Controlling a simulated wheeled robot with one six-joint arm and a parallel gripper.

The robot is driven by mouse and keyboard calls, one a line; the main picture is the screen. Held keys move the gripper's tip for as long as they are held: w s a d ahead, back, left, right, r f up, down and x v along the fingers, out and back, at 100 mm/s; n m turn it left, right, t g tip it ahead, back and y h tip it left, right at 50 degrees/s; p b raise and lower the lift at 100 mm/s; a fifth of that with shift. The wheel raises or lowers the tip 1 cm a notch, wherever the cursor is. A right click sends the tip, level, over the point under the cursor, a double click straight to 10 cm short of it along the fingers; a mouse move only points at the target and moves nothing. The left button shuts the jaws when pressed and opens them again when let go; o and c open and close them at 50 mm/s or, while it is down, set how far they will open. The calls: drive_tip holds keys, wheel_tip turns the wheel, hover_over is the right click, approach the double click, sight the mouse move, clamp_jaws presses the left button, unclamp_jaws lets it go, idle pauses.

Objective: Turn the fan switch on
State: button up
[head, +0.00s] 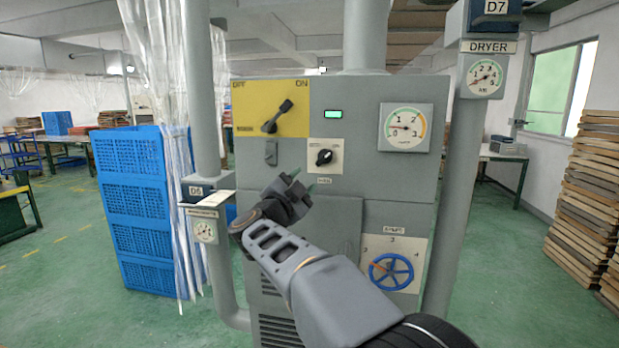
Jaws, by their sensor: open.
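A grey machine cabinet (350,95) stands ahead in the head view. On its upper left is a yellow plate (250,97) marked OFF at left and ON at right. A black lever switch (278,117) on it tilts up and right, toward the ON side. A small black rotary knob (324,157) sits on a pale plate to the lower right. The small labels are too blurred to tell which control is the fan's. My gripper (303,180) is open and empty, in front of the cabinet below the lever and the knob. It appears apart from both.
The cabinet also bears a lit green indicator (334,114), a round gauge (406,127) and a blue handwheel (391,271). Grey pipes with D6 (196,191) and D7 (497,7) signs flank it. Blue crates (135,205) stand left, stacked boards (590,200) right. Green floor between is open.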

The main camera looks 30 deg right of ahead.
drive_tip(key=shift+v, duration=0.9)
drive_tip(key=w+a+f+n+t+y, duration=0.5)
drive_tip(key=w+a+n+t+y, duration=0.1)
drive_tip(key=n+y, duration=0.25)
drive_tip(key=s+a+f+n+g+y+p, duration=0.2)
drive_tip(key=s+a+f+n+g+y, duration=0.1)
drive_tip(key=a+f+n+y, duration=0.6)
drive_tip(key=s+a+f+n+g+y+p, duration=0.25)
drive_tip(key=s+f+g, duration=0.55)
drive_tip(key=s, duration=0.5)
drive_tip(key=s+d+n+g+h+p, duration=0.1)
drive_tip(key=s+d+g+p, duration=0.1)
drive_tip(key=s, duration=0.6)
drive_tip(key=shift+s+n+h+p, duration=0.25)
drive_tip(key=shift+n+h+p, duration=0.15)
drive_tip(key=shift+p, duration=0.1)
